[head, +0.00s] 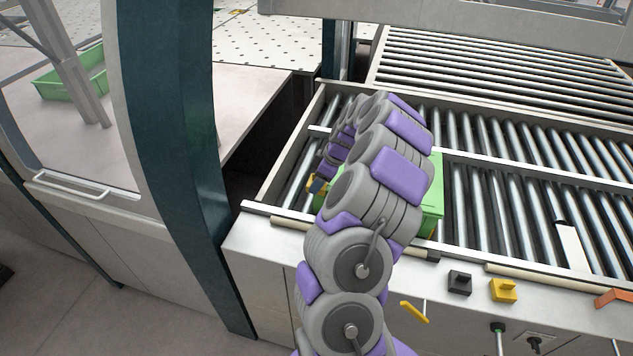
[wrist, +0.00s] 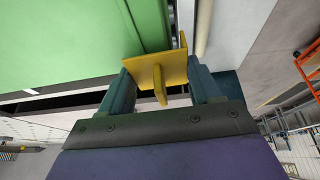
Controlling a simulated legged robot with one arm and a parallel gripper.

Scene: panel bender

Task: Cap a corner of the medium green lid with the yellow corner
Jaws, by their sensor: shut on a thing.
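The medium green lid (head: 433,195) lies on the rollers by the front edge, mostly hidden behind my arm in the head view. It fills the upper left of the wrist view (wrist: 70,35). My gripper (wrist: 162,85) is shut on the yellow corner (wrist: 172,69), with one teal finger on each side. The yellow corner is right at the lid's near corner in the wrist view; I cannot tell whether it touches or is seated. In the head view, my gripper (head: 316,185) shows only partly, left of my arm, with a bit of yellow.
A black block (head: 459,282) and another yellow block (head: 503,290) sit on the grey front ledge. A yellow handle (head: 413,311) is below it. Roller tracks (head: 500,200) extend right. A teal post (head: 180,150) stands left, with a green tray (head: 75,75) beyond.

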